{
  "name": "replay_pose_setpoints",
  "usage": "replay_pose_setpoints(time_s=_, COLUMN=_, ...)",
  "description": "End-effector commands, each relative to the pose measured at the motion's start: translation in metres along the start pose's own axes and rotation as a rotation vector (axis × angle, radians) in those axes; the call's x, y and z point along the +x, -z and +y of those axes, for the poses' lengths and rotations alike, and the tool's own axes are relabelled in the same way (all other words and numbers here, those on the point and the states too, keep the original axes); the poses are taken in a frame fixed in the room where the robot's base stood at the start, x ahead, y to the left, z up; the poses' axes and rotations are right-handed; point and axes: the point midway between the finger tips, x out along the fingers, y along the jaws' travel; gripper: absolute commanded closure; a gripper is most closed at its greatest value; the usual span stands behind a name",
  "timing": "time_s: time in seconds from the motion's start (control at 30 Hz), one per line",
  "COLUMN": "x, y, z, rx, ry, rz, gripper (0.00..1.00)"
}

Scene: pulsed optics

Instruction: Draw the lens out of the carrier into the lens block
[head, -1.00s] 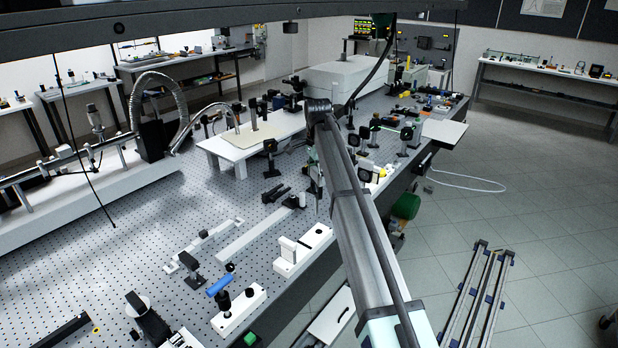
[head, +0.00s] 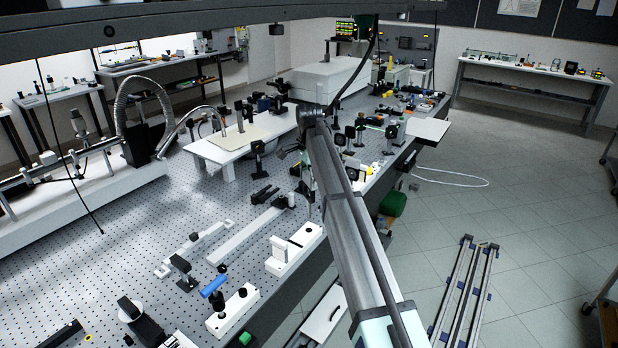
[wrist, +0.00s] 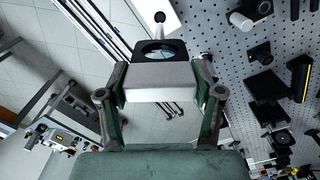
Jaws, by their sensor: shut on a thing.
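In the wrist view my gripper (wrist: 160,84) is shut on a pale grey-white block (wrist: 160,76), one finger on each side of it. Just beyond the block's far edge is a black square plate (wrist: 142,46) with a round glass (wrist: 160,50) in its middle, which looks like the lens in its mount. I cannot tell whether the plate touches the block or sits partly inside it. A short post leads from the plate towards a white base with a black knob (wrist: 160,17). In the head view my arm hides most of the gripper and its load.
Several post-mounted optics stand beyond my arm. Open floor (head: 540,230) with a rail frame (head: 463,290) lies to the right.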

Motion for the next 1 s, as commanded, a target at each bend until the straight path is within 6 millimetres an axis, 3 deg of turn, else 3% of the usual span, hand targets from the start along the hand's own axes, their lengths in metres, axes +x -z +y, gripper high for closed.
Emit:
replay_pose_setpoints(time_s=0.5, x=0.042, y=0.0, z=0.0, rx=0.0, ry=0.0, rz=0.0, gripper=0.97)
replay_pose_setpoints(time_s=1.0, x=0.046, y=0.0, z=0.0, rx=0.0, ry=0.001, rz=0.0, gripper=0.97)
